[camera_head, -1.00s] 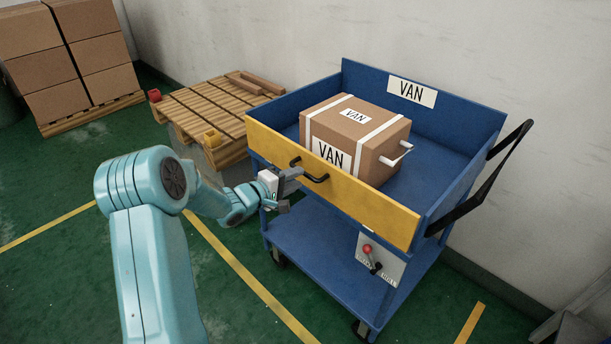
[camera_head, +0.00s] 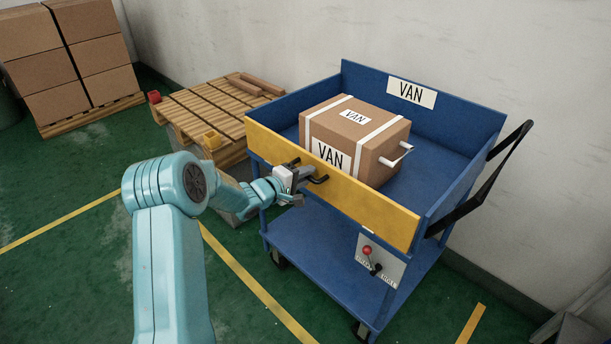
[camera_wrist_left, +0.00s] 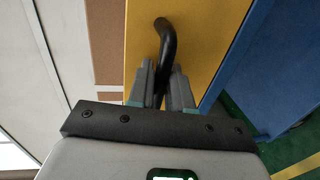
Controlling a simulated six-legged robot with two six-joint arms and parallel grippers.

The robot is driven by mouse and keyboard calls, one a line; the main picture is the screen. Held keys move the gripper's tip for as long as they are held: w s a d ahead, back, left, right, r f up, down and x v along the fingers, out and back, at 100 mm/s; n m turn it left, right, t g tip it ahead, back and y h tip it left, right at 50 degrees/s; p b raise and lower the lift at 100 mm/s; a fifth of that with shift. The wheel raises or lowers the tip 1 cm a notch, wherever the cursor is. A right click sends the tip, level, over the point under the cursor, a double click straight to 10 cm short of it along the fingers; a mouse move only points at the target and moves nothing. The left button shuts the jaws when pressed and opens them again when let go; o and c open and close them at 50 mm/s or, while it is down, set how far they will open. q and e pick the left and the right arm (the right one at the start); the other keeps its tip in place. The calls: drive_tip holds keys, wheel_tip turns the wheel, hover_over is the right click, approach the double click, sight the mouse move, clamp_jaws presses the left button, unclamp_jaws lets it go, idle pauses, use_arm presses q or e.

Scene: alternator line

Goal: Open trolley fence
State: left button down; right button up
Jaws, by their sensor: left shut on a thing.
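The blue trolley (camera_head: 330,246) stands near the wall with its yellow fence (camera_head: 372,203) upright along the near side. The fence carries a black handle (camera_head: 319,179), which also shows in the left wrist view (camera_wrist_left: 166,40). My left gripper (camera_head: 308,176) is at the handle, shut on it; in the left wrist view its two fingers (camera_wrist_left: 164,82) sit on either side of the black bar. A cardboard box (camera_head: 372,137) marked VAN lies in the trolley's top tray behind the fence. My right gripper is not in view.
A wooden pallet stack (camera_head: 215,110) stands close at the left. Green floor in front is clear.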

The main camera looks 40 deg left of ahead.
use_arm(q)
drive_tip(key=s+f+t+b, duration=0.3)
drive_tip(key=f+b, duration=0.3)
drive_tip(key=b, duration=0.6)
drive_tip(key=s+f+t+b, duration=0.3)
drive_tip(key=f+b, duration=0.3)
drive_tip(key=b, duration=0.5)
drive_tip(key=shift+s+t+b, duration=0.15)
drive_tip(key=shift+t+b, duration=0.2)
drive_tip(key=shift+t, duration=0.45)
drive_tip(key=shift+a, duration=0.1)
drive_tip(key=c, duration=1.2)
unclamp_jaws()
drive_tip(key=shift+w+f, duration=0.1)
drive_tip(key=shift+w, duration=0.1)
drive_tip(key=shift+s, duration=0.1)
drive_tip(key=shift+s+f, duration=0.1)
drive_tip(key=shift+f, duration=0.05)
drive_tip(key=p+v, duration=0.2)
drive_tip(key=v, duration=1.4)
